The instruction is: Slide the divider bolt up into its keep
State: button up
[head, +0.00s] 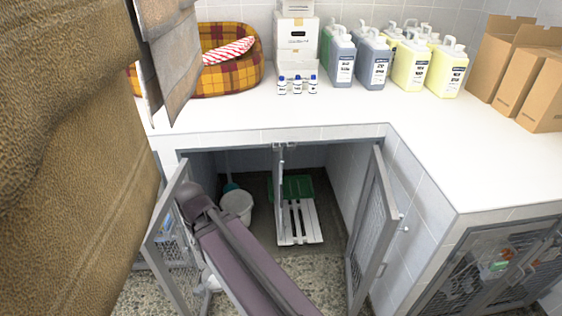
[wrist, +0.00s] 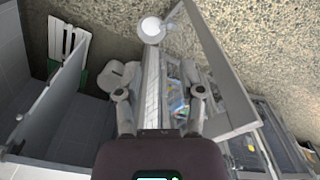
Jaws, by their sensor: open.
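The grey divider (head: 280,190) stands upright in the middle of the kennel opening under the counter. It also shows at the left of the wrist view (wrist: 55,105). Small metal fittings (head: 284,146) sit at its top, under the counter's front edge; bolt and keep are too small to tell apart. In the wrist view my gripper (wrist: 160,98) is open, its fingers apart with nothing held between them. A pale tiled wall end shows behind the gap. The divider is well to the left of the fingers there. In the head view my arm hides the fingers.
Mesh doors stand open at left (head: 165,235) and right (head: 368,230). Inside are a white bucket (head: 236,206) and a white slatted rack (head: 299,222) with a green piece (head: 292,187). The counter (head: 330,115) carries bottles, jugs, boxes and a plaid bed.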

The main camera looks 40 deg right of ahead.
jog(key=w+d+f+m+t+h+b, duration=0.1)
jog(key=w+d+f+m+t+b, duration=0.1)
jog(key=w+d+f+t+b, duration=0.55)
jog(key=w+d+f+m+t+h+b, duration=0.1)
jog(key=w+d+f+m+t+b, duration=0.15)
jog(key=w+d+f+b, duration=0.8)
jog(key=m+t+h+b, duration=0.5)
jog(key=t+h+b, duration=0.45)
jog(key=b, duration=1.75)
send_near(282, 160)
jog(key=a+f+g+h, duration=0.1)
jog(key=s+a+f+h, duration=0.1)
jog(key=shift+s+a+f+g, duration=0.2)
jog(key=shift+s+a+g, duration=0.05)
jog(key=shift+g, duration=0.1)
jog(key=p+x, duration=0.5)
jog(key=x, duration=0.9)
jog(key=shift+a, duration=0.1)
